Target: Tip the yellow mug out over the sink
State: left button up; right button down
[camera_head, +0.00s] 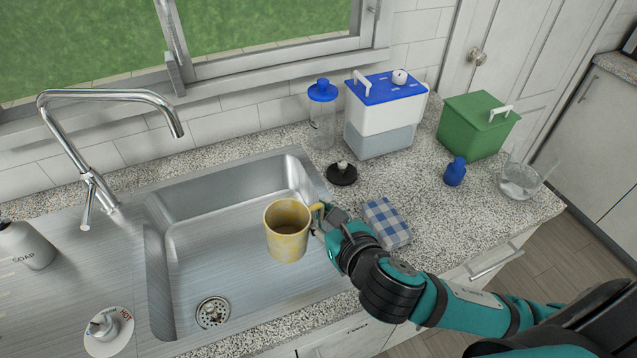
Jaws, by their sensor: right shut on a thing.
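The yellow mug (288,244) is held upright over the right part of the steel sink (190,236). Its handle points right, and its inside looks brownish; I cannot tell how full it is. My right gripper (325,217) is shut on the mug's handle, with its arm coming in from the lower right. The sink's drain (213,312) shows at the front of the basin. My left gripper is not in view.
The faucet (110,110) arches at the back left. A soap bottle (24,245) stands left. A checked cloth (387,222), black stopper (341,173), blue-lidded container (385,115), clear bottle (322,115), green box (477,125), blue item (455,171) and glass bowl (521,180) occupy the right counter.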

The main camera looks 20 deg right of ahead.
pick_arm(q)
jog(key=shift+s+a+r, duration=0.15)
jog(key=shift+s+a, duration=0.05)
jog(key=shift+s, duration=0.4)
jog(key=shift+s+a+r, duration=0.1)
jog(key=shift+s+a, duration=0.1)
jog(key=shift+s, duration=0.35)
pick_arm(e)
jog(key=r, duration=0.1)
jog(key=w+d+r, duration=0.1)
jog(key=r, duration=0.2)
jog(key=shift+w+d, duration=0.25)
jog(key=shift+w, duration=0.15)
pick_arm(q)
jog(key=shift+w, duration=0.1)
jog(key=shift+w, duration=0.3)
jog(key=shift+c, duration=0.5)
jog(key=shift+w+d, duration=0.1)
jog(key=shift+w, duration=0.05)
pick_arm(e)
jog(key=shift+a, duration=0.15)
